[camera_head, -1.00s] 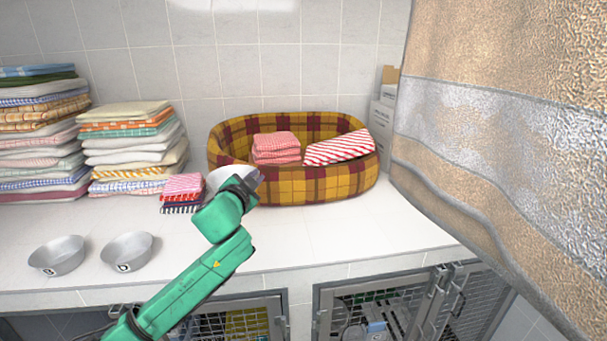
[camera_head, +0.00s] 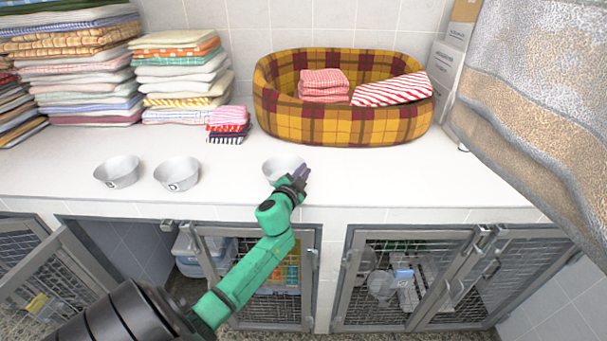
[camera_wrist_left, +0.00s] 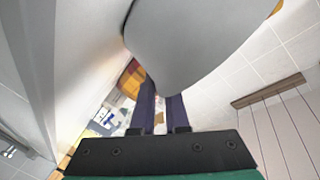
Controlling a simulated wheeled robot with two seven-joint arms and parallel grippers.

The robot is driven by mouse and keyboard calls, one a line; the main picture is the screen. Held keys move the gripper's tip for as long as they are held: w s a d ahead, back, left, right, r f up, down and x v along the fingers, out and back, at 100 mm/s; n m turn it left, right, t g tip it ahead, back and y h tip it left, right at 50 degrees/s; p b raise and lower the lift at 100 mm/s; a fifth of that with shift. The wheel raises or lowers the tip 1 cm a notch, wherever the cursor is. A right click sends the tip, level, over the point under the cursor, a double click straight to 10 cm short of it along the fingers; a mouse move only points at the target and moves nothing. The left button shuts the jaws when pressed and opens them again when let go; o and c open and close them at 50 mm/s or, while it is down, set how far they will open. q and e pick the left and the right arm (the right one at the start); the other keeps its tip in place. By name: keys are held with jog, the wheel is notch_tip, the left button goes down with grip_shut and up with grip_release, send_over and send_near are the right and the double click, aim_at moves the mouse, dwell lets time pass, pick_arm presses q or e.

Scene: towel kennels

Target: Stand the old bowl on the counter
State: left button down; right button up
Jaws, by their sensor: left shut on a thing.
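A pale metal bowl (camera_head: 283,166) is held by its right side in my left gripper (camera_head: 299,175) in the head view. It is over the front part of the white counter (camera_head: 390,185); I cannot tell whether its base touches. In the left wrist view the bowl (camera_wrist_left: 185,40) fills the top middle, with the dark fingers (camera_wrist_left: 160,110) at its edge. Two similar bowls stand on the counter to the left: one lettered B (camera_head: 117,172) and one lettered D (camera_head: 177,174). My right gripper is not in view.
A plaid pet bed (camera_head: 345,128) holding folded towels stands behind. Small folded towels (camera_head: 228,125) and tall towel stacks (camera_head: 90,70) are at the back left. A hanging towel (camera_head: 540,110) blocks the right. Kennel doors (camera_head: 410,280) are below; the counter's front right is clear.

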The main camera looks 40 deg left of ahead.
pick_arm(q)
jog(key=shift+r, duration=0.15)
jog(key=shift+w, duration=0.1)
jog(key=c, duration=0.9)
grip_release()
jog(key=shift+w+a+f, duration=0.15)
jog(key=shift+f, duration=0.1)
jog(key=shift+s+r, duration=0.15)
jog(key=shift+s, duration=0.05)
jog(key=b+v, duration=0.1)
jog(key=v, duration=1.1)
jog(key=shift+w, duration=0.1)
